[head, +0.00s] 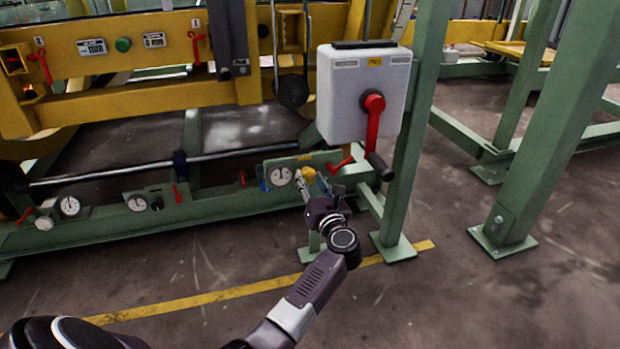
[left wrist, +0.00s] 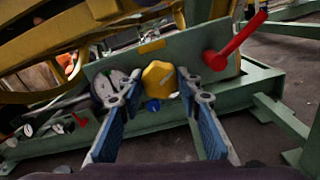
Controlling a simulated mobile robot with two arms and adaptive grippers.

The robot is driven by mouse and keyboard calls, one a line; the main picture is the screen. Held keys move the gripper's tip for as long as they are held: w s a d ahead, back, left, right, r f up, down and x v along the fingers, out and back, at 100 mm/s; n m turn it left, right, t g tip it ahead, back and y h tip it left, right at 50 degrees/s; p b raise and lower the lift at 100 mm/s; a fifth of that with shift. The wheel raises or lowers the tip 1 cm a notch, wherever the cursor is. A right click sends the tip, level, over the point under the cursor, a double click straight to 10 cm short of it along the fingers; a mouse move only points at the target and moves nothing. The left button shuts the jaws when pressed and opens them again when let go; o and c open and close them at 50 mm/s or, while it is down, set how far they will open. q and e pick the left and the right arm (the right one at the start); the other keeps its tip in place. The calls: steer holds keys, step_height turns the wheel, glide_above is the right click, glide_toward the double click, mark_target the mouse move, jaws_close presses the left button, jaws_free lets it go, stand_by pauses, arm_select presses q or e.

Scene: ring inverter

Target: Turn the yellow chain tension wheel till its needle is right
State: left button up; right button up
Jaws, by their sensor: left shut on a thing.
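The yellow chain tension wheel (head: 308,173) sits on a green panel of the low green machine frame, and shows as a faceted yellow knob in the left wrist view (left wrist: 160,77). A round white dial (head: 281,176) is just left of it; it also shows in the left wrist view (left wrist: 111,86), partly behind a finger. Its needle is too small to read. My left gripper (head: 313,186) reaches the wheel from the front. In the left wrist view its two blue-padded fingers (left wrist: 158,86) are on either side of the wheel, shut on it. My right gripper is not in view.
A red lever (left wrist: 236,43) sticks out right of the wheel. A white box (head: 345,85) with a red handle (head: 374,120) hangs above. More dials (head: 70,206) line the frame at left. A green post (head: 412,130) stands at right; the floor in front is clear.

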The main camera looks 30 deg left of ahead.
arm_select(q)
steer(key=o, duration=1.2)
steer(key=shift+c, duration=0.2)
steer(key=v, duration=1.2)
